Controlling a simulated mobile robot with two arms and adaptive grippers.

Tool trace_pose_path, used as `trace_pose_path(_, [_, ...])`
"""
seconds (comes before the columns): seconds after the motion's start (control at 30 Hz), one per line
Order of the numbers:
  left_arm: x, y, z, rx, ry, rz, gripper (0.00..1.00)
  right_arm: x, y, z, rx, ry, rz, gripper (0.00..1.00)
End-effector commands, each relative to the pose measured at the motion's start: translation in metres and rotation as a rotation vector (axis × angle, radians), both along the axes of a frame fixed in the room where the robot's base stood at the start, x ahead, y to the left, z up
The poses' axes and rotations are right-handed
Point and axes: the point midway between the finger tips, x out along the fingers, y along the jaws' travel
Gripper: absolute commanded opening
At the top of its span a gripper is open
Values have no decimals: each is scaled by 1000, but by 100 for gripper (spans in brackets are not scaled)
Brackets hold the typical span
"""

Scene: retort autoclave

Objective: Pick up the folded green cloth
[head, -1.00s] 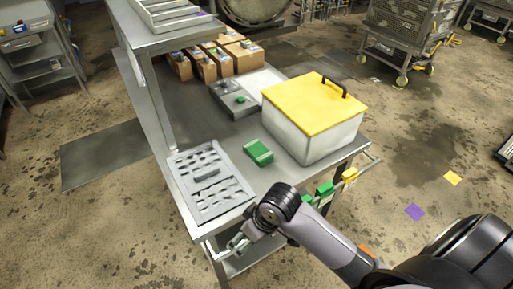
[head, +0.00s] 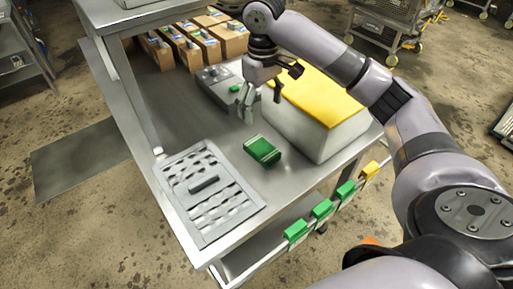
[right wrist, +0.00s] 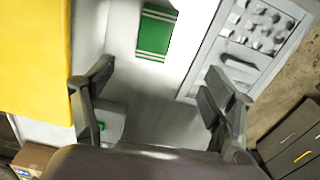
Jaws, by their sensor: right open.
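The folded green cloth (head: 262,151) lies flat on the metal table between the perforated tray and the yellow-lidded box. It has pale stripes, and it also shows at the top of the right wrist view (right wrist: 156,33). My right gripper (head: 262,107) is above the table, farther back than the cloth and beside the box. Its fingers are apart with nothing between them. In the right wrist view the open fingers (right wrist: 158,82) point toward the cloth, which is apart from them. My left gripper is not in view.
The white box with a yellow lid (head: 320,97) stands right of the cloth. A grey perforated tray (head: 245,212) lies to the left. Cardboard boxes (head: 228,40) and a grey device (head: 213,77) stand behind. Green tags (head: 322,208) hang on the front rail. Bare tabletop surrounds the cloth.

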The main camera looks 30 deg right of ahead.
Motion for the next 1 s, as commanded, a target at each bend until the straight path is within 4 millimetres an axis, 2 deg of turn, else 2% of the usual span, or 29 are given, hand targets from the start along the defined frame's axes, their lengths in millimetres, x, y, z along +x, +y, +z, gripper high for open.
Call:
trace_pose_path(0.07, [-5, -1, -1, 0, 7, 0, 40, -1, -3, -1, 0, 5, -10, 78])
trace_pose_path(0.17, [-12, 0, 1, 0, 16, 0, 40, -1, -4, -14, 0, 8, -12, 78])
trace_pose_path(0.3, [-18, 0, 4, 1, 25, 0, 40, -1, -4, -45, 1, 9, -11, 78])
trace_pose_path(0.6, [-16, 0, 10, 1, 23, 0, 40, 0, -3, -103, 2, 5, -10, 78])
trace_pose_path(0.87, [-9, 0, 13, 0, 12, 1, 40, 1, -4, -122, 2, 3, -10, 78])
trace_pose_path(1.0, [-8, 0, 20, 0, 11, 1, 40, 5, -7, -141, 1, 5, -11, 78])
